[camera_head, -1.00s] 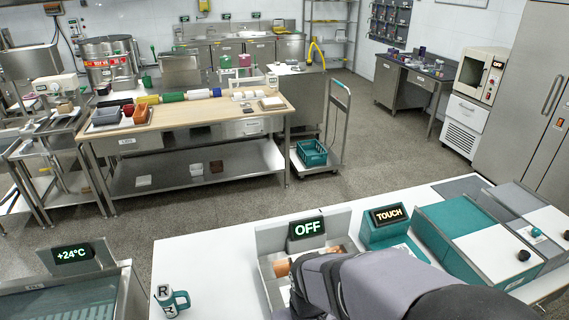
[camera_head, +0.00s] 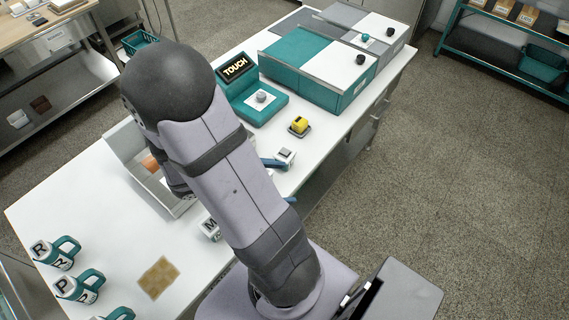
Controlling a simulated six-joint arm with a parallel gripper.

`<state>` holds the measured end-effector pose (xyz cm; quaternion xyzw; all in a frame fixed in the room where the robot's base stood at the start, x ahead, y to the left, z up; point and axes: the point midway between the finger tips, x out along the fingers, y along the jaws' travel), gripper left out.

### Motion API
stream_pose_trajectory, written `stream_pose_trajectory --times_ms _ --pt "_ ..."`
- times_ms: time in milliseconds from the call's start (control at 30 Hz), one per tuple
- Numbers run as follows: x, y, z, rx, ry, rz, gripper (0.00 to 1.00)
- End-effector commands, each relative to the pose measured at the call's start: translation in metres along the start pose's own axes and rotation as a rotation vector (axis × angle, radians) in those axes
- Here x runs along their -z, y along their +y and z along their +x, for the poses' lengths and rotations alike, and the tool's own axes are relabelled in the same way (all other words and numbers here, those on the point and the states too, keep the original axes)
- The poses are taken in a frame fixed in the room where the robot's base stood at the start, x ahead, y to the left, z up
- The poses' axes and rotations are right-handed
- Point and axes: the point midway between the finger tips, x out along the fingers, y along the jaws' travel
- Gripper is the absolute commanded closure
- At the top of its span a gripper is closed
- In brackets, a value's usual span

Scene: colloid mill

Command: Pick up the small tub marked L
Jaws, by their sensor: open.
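A small white tub marked M (camera_head: 210,230) stands on the white bench, partly behind my arm. Another small pale block-like item with a dark top (camera_head: 285,155) stands right of my arm; I cannot read a letter on it. I cannot make out an L on anything. My arm crosses the middle of the view and hides part of the bench. My gripper is not clearly seen behind it. A blue piece (camera_head: 275,163) shows at the arm's right edge, and I cannot tell what it belongs to.
White mugs with teal handles, marked R (camera_head: 53,255) and P (camera_head: 78,288), stand at the left. A brown patterned mat (camera_head: 159,278) lies near them. A metal tray (camera_head: 130,150), a teal TOUCH unit (camera_head: 250,95), a yellow item (camera_head: 299,124) and teal-and-white boxes (camera_head: 320,65) occupy the bench.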

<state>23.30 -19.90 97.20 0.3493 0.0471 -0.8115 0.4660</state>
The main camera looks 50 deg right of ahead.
Motion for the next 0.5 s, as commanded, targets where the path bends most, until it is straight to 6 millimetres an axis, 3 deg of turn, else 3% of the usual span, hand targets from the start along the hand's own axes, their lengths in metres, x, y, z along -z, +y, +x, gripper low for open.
stream_pose_trajectory --times_ms 33,200,500 --pt "0.008 0.009 0.017 -0.056 -0.048 -0.084 0.33" --pt "0.03 0.048 0.045 -0.261 -0.148 -0.328 0.33" --pt "0.072 0.079 0.06 -0.467 -0.185 -0.55 0.33"
